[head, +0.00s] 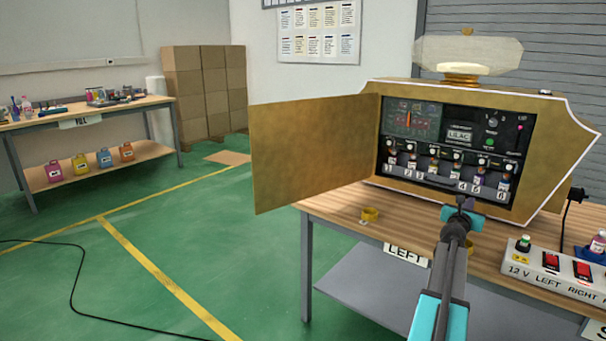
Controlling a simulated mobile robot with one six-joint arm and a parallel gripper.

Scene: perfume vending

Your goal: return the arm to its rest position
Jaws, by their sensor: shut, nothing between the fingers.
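My gripper (461,203) is shut and empty at the end of my arm, which reaches up from the bottom of the head view. It is in front of the lower part of the perfume vending machine (573,122), over the front of the wooden table (330,207). I cannot tell whether it touches the machine. The machine's gold door (312,152) stands open to the left. Inside is a dark panel (458,138) with a LILAC display and a row of numbered bottles.
A small gold cap (370,214) lies on the table left of my gripper. A switch box (551,262) with red rockers stands at the right. A cable (75,270) crosses the green floor. A bench (85,110) and boxes (203,92) stand far left. The floor between is mostly clear.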

